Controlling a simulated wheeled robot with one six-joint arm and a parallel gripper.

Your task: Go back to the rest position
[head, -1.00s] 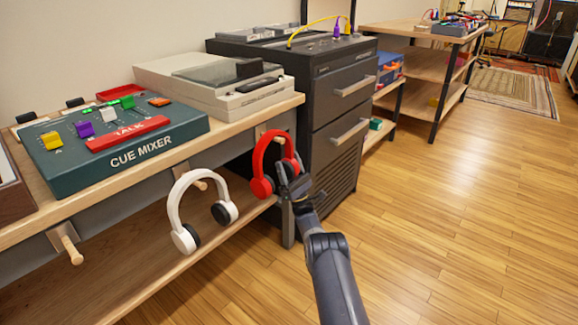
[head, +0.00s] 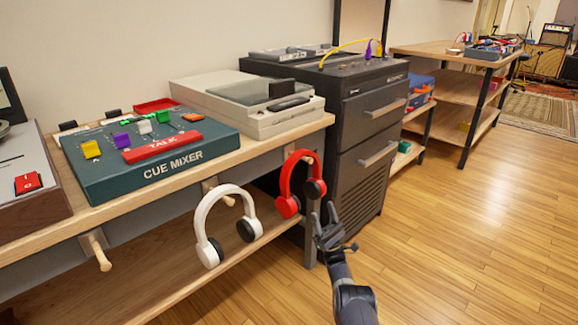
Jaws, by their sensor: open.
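My gripper (head: 324,220) is open and empty in the head view, just right of the red headphones and apart from them as far as I can see. My arm comes up from the lower right edge. The red headphones (head: 286,178) hang at the front edge of the bench, near its right end. The white headphones (head: 205,213) hang from a wooden peg to their left.
A bare wooden peg (head: 99,255) sticks out further left. The bench (head: 150,198) carries a green cue mixer (head: 190,168) and a beige deck (head: 246,115). A dark drawer cabinet (head: 366,130) stands right of the bench. The wooden floor (head: 470,240) at right is clear.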

